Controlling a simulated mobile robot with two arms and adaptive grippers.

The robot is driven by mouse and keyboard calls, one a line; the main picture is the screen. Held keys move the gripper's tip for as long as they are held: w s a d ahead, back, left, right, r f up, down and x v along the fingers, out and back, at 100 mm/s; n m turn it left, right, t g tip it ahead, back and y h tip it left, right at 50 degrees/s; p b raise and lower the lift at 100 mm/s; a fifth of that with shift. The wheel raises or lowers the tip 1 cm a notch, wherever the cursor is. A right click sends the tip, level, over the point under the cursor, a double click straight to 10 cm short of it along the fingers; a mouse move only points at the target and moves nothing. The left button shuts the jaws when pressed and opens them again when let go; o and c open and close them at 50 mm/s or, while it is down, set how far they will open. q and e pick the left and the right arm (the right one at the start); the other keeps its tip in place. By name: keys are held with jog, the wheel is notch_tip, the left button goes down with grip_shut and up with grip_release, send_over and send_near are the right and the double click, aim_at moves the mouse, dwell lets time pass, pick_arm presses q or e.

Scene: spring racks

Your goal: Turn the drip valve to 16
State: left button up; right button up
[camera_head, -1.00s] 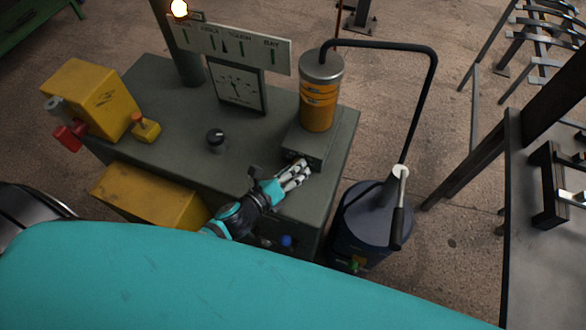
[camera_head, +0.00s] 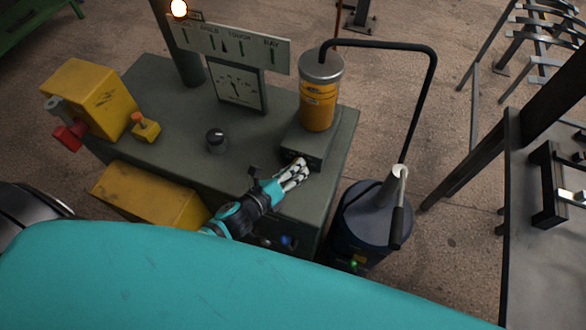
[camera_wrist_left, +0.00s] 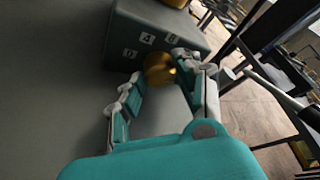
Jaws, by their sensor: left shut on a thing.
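The drip valve is a round brass knob (camera_wrist_left: 160,67) on the front of a dark grey block (camera_wrist_left: 150,25), with small white number plates (camera_wrist_left: 147,38) around it. The plates are too small to read surely, and I cannot tell the knob's setting. In the head view the block (camera_head: 308,146) sits under an orange canister (camera_head: 318,100), and my fingers hide the knob. My left gripper (camera_head: 298,168) is shut on the knob, one finger on each side, as the left wrist view (camera_wrist_left: 162,72) also shows. My right gripper is not in view.
A dark blue tank (camera_head: 365,225) with a bent black pipe stands at the right. A metal rack bench (camera_head: 555,240) is farther right.

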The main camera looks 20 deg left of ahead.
pick_arm(q)
jog(key=shift+r, duration=0.1)
jog(key=m+y+p, duration=0.1)
jog(key=p, duration=0.1)
jog(key=m+y+p, duration=0.1)
jog(key=m, duration=0.1)
jog(key=shift+d+r+g+p, duration=0.15)
jog(key=shift+r+g+p, duration=0.15)
jog(key=shift+p, duration=0.1)
jog(key=m+y+p, duration=0.1)
jog(key=m+p, duration=0.1)
jog(key=shift+d+m+y+p, duration=0.15)
jog(key=shift+m+y+p, duration=0.15)
jog(key=shift+y, duration=0.1)
jog(key=shift+d+m+y+p, duration=0.1)
jog(key=shift+m+y+p, duration=0.7)
jog(key=shift+m, duration=0.1)
jog(key=shift+d+f+m+y+p, duration=0.1)
jog(key=shift+d+m+y+p, duration=0.05)
jog(key=shift+m+y+p, duration=0.4)
jog(key=shift+f+m+y, duration=0.1)
jog(key=shift+m+y, duration=0.65)
jog(key=shift+m, duration=0.3)
